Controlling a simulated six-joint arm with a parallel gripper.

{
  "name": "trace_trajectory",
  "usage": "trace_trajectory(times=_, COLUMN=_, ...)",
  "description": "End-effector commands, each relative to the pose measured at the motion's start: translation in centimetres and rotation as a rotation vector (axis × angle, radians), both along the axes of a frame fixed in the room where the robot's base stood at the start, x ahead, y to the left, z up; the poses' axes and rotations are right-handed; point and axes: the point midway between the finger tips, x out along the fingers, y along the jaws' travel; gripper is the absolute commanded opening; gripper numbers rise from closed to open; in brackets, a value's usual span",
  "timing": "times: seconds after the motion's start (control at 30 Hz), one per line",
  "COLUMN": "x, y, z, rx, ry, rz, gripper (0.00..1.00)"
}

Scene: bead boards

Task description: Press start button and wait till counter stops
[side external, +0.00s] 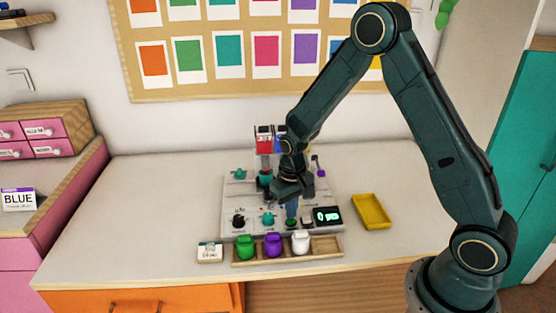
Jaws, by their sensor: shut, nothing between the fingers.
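A light grey machine panel (232,212) with knobs and a display stands on the worktop. The counter (328,215) is a black display with pale green figures at the panel's front right; its reading is too small to be sure of. A small dark green button (291,222) lies just left of the counter; I cannot read any label on it. My gripper (292,213) is shut and empty, pointing down right over this button. I cannot tell whether the fingertips touch it. My gripper and wrist hide the middle of the panel.
A wooden tray (337,246) with green (246,246), purple (273,246) and white (300,242) jars stands in front of the panel. A small labelled box (210,252) is at its left. A yellow tray (372,211) lies right. The worktop's left side is clear.

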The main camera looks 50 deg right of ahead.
Motion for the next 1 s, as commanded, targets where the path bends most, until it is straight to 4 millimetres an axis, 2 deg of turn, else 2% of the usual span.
trace_trajectory(times=1.0, x=0.0, y=0.0, z=-1.2, rx=0.000, ry=0.000, rz=0.000, gripper=0.00)
